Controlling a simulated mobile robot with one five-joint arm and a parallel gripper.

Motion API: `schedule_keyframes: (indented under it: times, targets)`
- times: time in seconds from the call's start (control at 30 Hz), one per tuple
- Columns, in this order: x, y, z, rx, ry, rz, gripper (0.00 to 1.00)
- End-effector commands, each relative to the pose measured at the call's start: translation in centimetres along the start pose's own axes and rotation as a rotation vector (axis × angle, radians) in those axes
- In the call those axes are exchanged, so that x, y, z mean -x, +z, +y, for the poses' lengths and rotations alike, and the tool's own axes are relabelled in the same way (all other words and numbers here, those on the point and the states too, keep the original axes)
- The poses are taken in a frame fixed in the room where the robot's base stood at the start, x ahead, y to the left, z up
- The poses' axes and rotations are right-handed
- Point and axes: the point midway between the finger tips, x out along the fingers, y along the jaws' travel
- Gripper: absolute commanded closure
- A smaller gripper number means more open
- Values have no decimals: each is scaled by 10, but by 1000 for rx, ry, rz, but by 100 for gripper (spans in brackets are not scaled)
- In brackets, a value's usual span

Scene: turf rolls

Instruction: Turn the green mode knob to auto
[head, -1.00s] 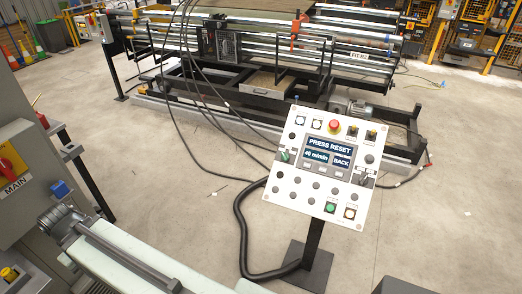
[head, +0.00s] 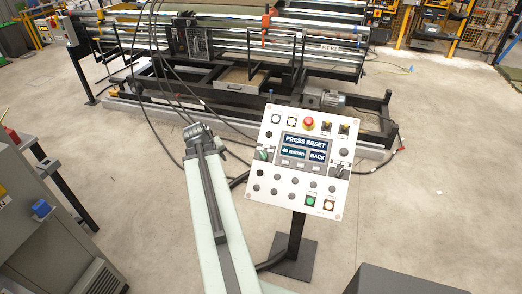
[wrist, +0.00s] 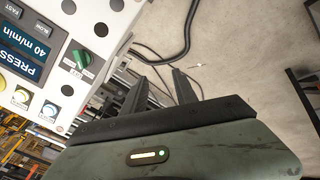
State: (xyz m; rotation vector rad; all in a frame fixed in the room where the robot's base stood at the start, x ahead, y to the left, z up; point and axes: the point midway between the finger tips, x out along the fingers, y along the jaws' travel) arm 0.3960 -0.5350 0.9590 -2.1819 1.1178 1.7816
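The green mode knob (head: 263,154) is at the left edge of the white control panel (head: 290,196). The panel's screen (head: 303,147) reads PRESS RESET, 40 m/min and BACK. My gripper (wrist: 160,77) has its two dark fingers apart with nothing between them. It is to the left of the panel, clear of the knob. In the wrist view the knob is left of the fingers.
A red stop button (head: 309,124) tops the panel. The panel stands on a black post with a base plate (head: 289,256). Black cables hang behind my arm and beside the panel. A long roller machine (head: 225,75) stands behind. A grey cabinet (head: 60,240) is at left. Concrete floor lies between.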

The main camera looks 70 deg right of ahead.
Motion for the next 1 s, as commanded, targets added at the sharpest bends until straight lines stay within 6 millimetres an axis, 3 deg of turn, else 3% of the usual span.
schedule_keyframes:
  times: [0.03,0.1,0.23,0.33,0.53,0.9,1.0]
  targets:
    - [-3,10,47,-40,43,-4,65]
    - [-8,25,94,-73,94,-5,65]
    - [-13,44,144,-105,149,-9,65]
    - [-14,48,154,-111,162,-10,65]
    - [-24,49,153,-111,161,-10,65]
    - [-88,50,161,-110,160,-9,65]
    - [-94,49,163,-110,160,-9,65]
